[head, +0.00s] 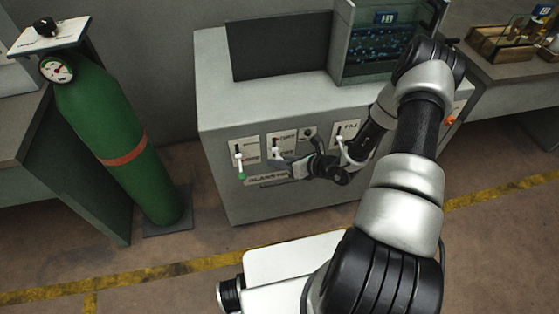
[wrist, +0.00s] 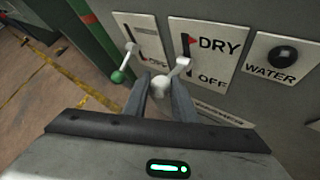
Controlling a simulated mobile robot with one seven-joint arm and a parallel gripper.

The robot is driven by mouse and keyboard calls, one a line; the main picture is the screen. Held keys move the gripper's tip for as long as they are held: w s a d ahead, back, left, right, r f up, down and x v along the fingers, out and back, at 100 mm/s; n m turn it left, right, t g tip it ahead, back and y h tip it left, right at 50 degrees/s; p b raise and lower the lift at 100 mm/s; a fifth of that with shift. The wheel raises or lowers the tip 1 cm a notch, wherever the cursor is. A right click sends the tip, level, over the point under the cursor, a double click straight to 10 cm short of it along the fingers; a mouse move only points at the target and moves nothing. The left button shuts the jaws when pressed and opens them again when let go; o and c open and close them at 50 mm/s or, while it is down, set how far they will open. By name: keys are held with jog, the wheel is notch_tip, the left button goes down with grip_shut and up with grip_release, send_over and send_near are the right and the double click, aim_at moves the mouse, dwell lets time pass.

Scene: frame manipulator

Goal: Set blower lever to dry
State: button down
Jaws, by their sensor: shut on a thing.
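The blower panel is a white plate marked DRY above and OFF below (wrist: 222,62), with a red mark beside DRY. Its lever (wrist: 181,66) is a pale metal arm ending in a white knob (wrist: 160,86). The lever's arm meets the plate between the two words, nearer OFF, and the knob hangs out toward me. My gripper (wrist: 161,84) has a finger on each side of the knob and is shut on it. In the head view my gripper (head: 286,163) is at the front of the grey cabinet (head: 230,195), below the DRY plate (head: 283,138).
A lever with a green knob (wrist: 117,76) stands close to the left of my fingers. A black WATER knob (wrist: 283,57) is to the right. Another lever plate (head: 345,131) is further right, near my arm. A green gas cylinder (head: 115,135) stands left of the cabinet.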

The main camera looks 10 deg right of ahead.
jog(key=c, duration=1.5)
grip_release()
jog(key=shift+o, duration=0.2)
jog(key=shift+r, duration=0.1)
jog(key=p+v, duration=0.1)
jog(key=v, duration=1.6)
jog(key=shift+d+p, duration=0.25)
jog(key=shift+p, duration=0.05)
jog(key=shift+s+r, duration=0.1)
